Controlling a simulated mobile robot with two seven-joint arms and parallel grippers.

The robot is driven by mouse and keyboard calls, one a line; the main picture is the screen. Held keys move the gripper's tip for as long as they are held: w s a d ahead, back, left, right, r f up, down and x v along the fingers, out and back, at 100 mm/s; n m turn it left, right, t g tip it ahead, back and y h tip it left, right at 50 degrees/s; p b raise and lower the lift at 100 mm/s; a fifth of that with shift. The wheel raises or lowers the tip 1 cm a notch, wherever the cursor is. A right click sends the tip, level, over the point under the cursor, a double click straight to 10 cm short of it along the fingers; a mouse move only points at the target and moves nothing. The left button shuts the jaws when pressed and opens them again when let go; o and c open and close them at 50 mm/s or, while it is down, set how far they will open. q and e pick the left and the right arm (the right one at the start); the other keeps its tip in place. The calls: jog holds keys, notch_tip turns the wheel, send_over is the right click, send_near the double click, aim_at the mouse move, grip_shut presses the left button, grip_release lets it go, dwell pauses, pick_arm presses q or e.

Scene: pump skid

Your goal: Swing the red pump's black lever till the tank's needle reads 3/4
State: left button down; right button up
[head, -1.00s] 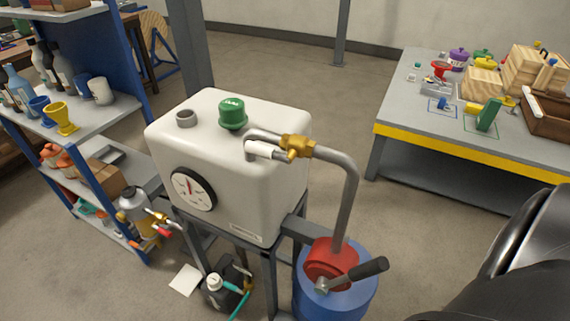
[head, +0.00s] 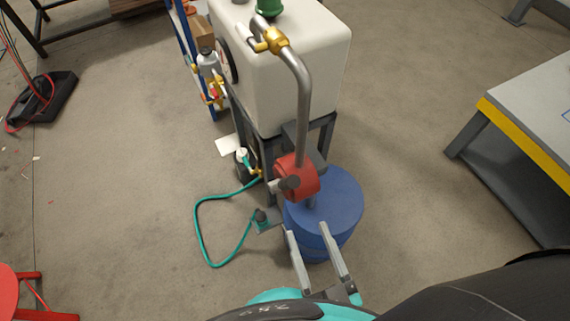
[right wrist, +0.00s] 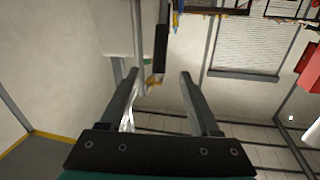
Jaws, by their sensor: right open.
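The red pump (head: 297,177) sits on top of a blue drum (head: 340,195), below the grey pipe. The white tank (head: 300,75) stands behind. Its round gauge (head: 228,62) is seen almost edge-on, so the needle cannot be read. My right gripper (head: 307,230) is open and empty in front of the pump, apart from the lever. In the right wrist view, a dark bar that looks like the lever (right wrist: 161,48) shows beyond and between the open fingers (right wrist: 158,74). My left gripper is out of view.
A green hose (head: 198,225) loops on the floor left of the drum. A grey workbench with a yellow edge (head: 525,135) stands at the right. A red stool (head: 15,290) is at the lower left. The floor between is clear.

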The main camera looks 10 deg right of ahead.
aim_at(284, 184)
jog(key=w, duration=0.5)
jog(key=w+a+b, duration=0.1)
jog(key=w, duration=0.4)
jog(key=w+a, duration=0.1)
jog(key=w, duration=0.4)
jog(key=shift+r, duration=0.1)
grip_shut()
dwell(0.9)
